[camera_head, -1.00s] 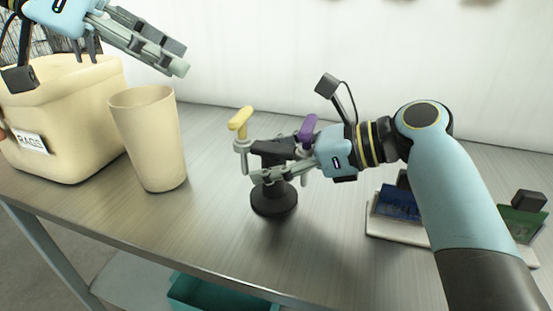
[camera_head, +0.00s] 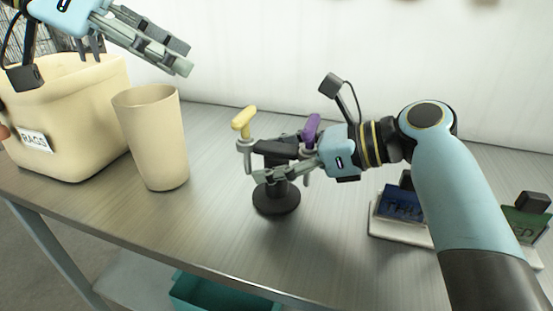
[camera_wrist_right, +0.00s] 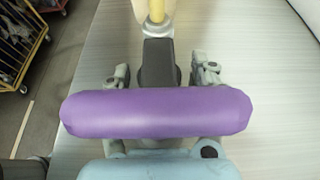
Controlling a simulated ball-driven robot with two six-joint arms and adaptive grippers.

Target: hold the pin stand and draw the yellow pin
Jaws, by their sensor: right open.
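The pin stand (camera_head: 276,200) has a black round base and a dark crossbar, which also shows in the right wrist view (camera_wrist_right: 158,68). The yellow pin (camera_head: 243,120) stands upright in a ring at the crossbar's left end. A purple-handled pin (camera_head: 312,127) is at the other end, and its handle fills the near part of the wrist view (camera_wrist_right: 155,112). My right gripper (camera_wrist_right: 161,76) is open, one finger on each side of the crossbar; contact cannot be told. My left gripper (camera_head: 189,58) hangs empty above the cup; its finger gap is unclear.
A cream cup (camera_head: 152,140) stands left of the pin stand, beside a cream bin labelled RAGS (camera_head: 75,130). A white card holder (camera_head: 400,232) with blue and green cards is at right. The table's front edge is near the stand.

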